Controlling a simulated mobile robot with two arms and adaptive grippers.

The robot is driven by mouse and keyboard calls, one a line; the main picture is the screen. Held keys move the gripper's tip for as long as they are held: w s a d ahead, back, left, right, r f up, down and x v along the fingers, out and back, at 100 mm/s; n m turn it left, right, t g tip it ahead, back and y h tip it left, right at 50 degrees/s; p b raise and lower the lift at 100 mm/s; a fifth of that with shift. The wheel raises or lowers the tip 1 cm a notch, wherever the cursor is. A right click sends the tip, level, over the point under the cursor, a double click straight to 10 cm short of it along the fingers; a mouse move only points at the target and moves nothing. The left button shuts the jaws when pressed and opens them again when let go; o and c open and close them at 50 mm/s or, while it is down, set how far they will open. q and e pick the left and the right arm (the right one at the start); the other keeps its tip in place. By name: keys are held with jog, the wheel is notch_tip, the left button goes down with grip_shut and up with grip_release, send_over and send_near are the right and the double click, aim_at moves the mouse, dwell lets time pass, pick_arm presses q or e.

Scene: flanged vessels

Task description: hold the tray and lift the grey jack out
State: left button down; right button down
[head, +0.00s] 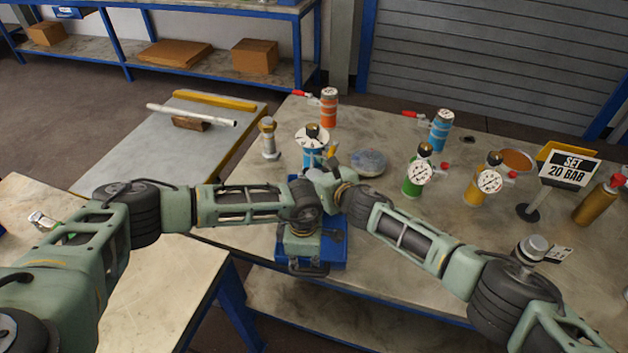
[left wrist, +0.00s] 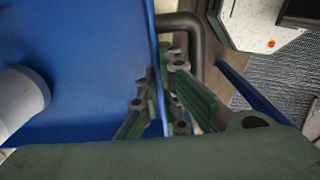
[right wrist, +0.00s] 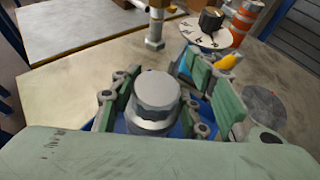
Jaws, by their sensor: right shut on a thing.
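The blue tray (head: 335,250) lies on the bench's front part, partly hidden by my arms; its floor and edge fill much of the left wrist view (left wrist: 90,60). My left gripper (head: 300,264) is low at the tray's front edge. In the left wrist view its fingers (left wrist: 157,100) stand apart on either side of the blue wall, beside a dark handle (left wrist: 190,28). My right gripper (right wrist: 160,105) is shut on the grey jack (right wrist: 157,92), whose round silvery top shows between the fingers. Whether the jack touches the tray is hidden.
Behind the tray stand a silvery fitting (head: 269,138) and a blue gauge vessel (head: 312,148). A grey disc (head: 369,162) lies to the right. Green (head: 418,172) and yellow (head: 484,182) gauge vessels and a "SET 20 BAR" sign (head: 568,168) stand further right.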

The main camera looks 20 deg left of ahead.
notch_tip(320, 180, up, 9)
jog(key=shift+r, duration=0.2)
dwell(0.3)
pick_arm(q)
jog(key=c, duration=1.9)
grip_release()
jog(key=shift+o, duration=0.2)
notch_tip(320, 180, up, 12)
jog(key=shift+f, duration=0.1)
pick_arm(e)
jog(key=shift+f, duration=0.1)
